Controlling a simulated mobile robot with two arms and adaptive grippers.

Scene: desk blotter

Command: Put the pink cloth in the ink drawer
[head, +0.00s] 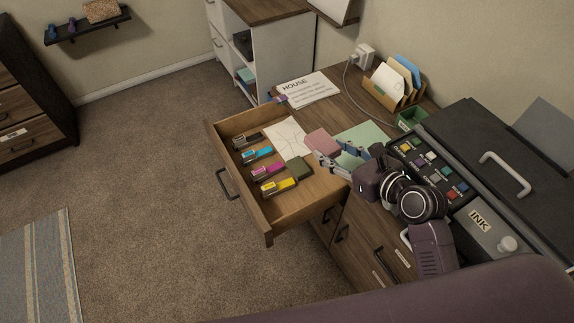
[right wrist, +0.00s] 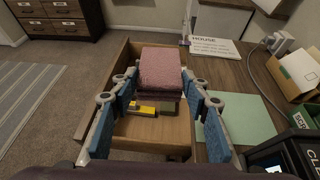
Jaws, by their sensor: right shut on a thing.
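The pink cloth (head: 320,142) is a folded, block-like pad. My right gripper (head: 325,146) is shut on it and holds it up near the desk side of the open drawer (head: 239,196). In the right wrist view the cloth (right wrist: 160,70) sits between the two blue-padded fingers, above the drawer, hiding part of its inside. The wooden drawer holds black, cyan, magenta and yellow ink cartridges (head: 279,187), a dark olive block (head: 299,168) and a white lined sheet (head: 286,139). My left gripper is not in view.
A green sheet (head: 372,132), a HOUSE card (head: 307,89), a letter holder (head: 385,95) and a green box (head: 411,118) are on the desk. A dark machine with an INK label (head: 479,219) stands at right. Drawer floor is bare near its front right.

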